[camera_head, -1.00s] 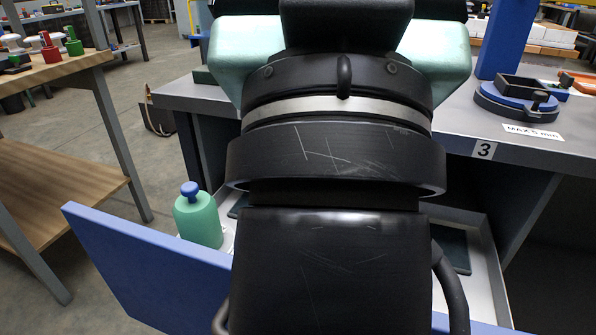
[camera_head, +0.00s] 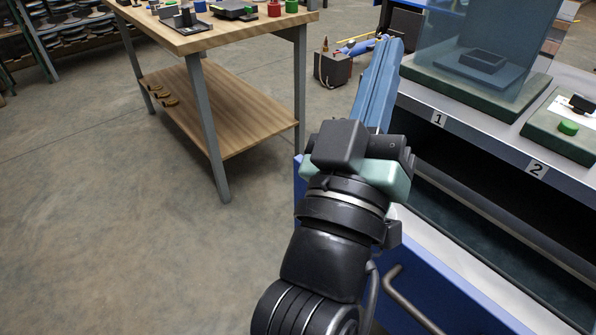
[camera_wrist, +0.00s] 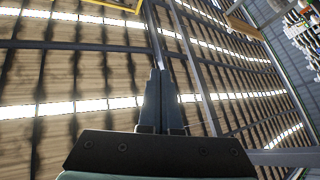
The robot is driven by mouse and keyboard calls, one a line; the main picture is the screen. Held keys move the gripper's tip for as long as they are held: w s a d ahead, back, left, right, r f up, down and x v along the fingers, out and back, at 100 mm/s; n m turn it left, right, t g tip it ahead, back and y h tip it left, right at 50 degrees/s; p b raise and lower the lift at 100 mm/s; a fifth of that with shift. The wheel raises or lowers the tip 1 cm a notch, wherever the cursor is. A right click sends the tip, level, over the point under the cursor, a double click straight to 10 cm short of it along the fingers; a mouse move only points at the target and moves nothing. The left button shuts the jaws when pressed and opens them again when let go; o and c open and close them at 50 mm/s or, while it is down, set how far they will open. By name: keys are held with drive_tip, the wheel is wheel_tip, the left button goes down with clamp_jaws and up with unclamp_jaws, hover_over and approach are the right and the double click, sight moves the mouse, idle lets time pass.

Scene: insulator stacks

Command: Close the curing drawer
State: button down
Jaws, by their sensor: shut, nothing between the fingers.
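The curing drawer shows in the head view as a blue front panel (camera_head: 452,307) with a grey bar handle (camera_head: 405,300). It stands out from under the grey bench, with a pale rim and dark inside strip behind the panel. My arm hides its left part. My gripper (camera_head: 386,45) is above the panel's left end, its long blue-grey fingers together and pointing up. In the wrist view the fingers (camera_wrist: 160,73) are shut and empty, against the ceiling. They are not on the handle.
A wooden table (camera_head: 230,35) with a lower shelf stands left. A grey box (camera_head: 333,70) sits on the floor behind. Floor at left is clear.

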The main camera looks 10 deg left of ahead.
drive_tip(key=s+a+f+n+g+y+p, duration=0.1)
drive_tip(key=s+a+f+n+g+y, duration=0.15)
drive_tip(key=f+n, duration=0.55)
drive_tip(key=s+a+f+n+g+y+p, duration=0.1)
drive_tip(key=s+a+f+n+y, duration=0.2)
drive_tip(key=f, duration=0.9)
drive_tip(key=s+a+f+n+g+y+p, duration=0.15)
drive_tip(key=a+f+n, duration=0.35)
drive_tip(key=f, duration=0.5)
drive_tip(key=w+d+p, duration=0.2)
drive_tip(key=w+p, duration=0.1)
drive_tip(key=w, duration=1)
drive_tip(key=shift+n+g+h, duration=0.3)
drive_tip(key=shift+g+h, duration=0.1)
drive_tip(key=shift+d, duration=0.15)
